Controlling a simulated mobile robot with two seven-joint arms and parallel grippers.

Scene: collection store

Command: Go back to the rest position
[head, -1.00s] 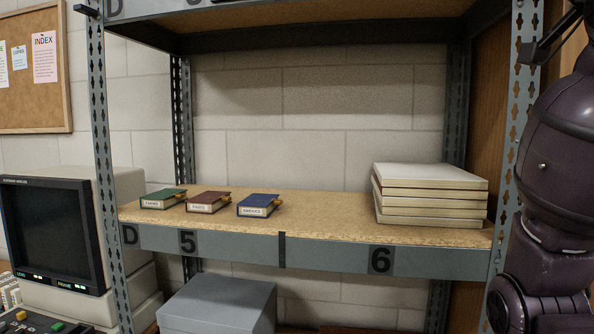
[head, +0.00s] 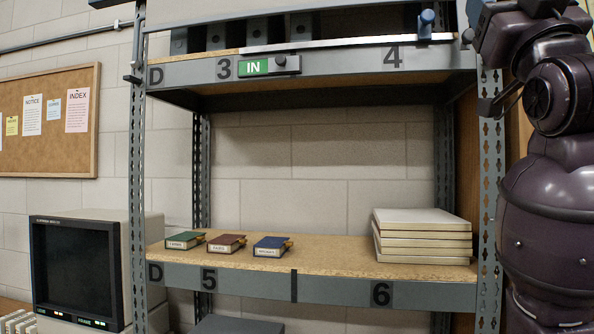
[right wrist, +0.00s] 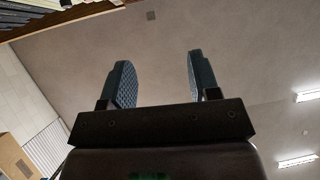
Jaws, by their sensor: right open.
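My right gripper (right wrist: 158,75) shows in the right wrist view with its two dark padded fingers apart and nothing between them. It points up toward the plain ceiling. In the head view my right arm stands folded along the right edge, in front of the rack's right post; I cannot make out its fingers there. My left gripper is not in view.
The metal rack's lower shelf (head: 340,262) bears green (head: 185,240), red (head: 226,243) and blue (head: 272,246) books, and a stack of pale boxes (head: 422,236). The upper shelf (head: 330,66) has an IN slider (head: 270,66). A monitor (head: 75,270) stands left.

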